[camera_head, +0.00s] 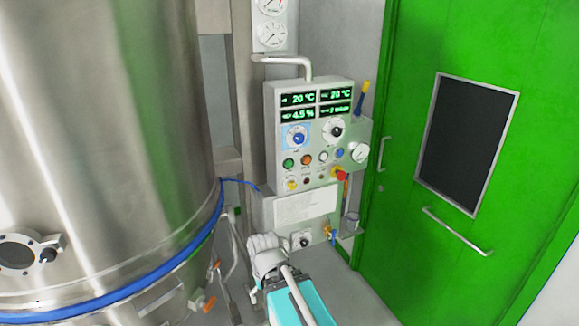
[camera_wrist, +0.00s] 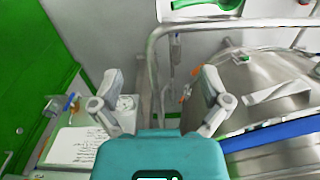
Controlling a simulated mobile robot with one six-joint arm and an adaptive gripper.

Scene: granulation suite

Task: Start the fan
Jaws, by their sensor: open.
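The control panel (camera_head: 270,120) stands between the steel vessel and the green door. Its lit displays (camera_head: 316,104) read 20 °C, 20 °C and 4.5 %; the fourth is too small to read. Below them are a blue dial (camera_head: 297,136) and a dark knob (camera_head: 333,130). A row holds a green button (camera_head: 289,163), an orange button (camera_head: 306,160), a white one (camera_head: 323,157) and a blue one (camera_head: 340,153). Their labels are unreadable, so I cannot tell which is for the fan. My gripper (camera_wrist: 161,84) is open and empty, its fingers spread apart in the wrist view.
A red mushroom button (camera_head: 340,174) sits low on the panel. The steel vessel (camera_head: 110,120) with its blue band fills the left. The green door (camera_head: 405,120) with its bar handle (camera_head: 457,232) is at right. Pipes and valves crowd the panel's foot.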

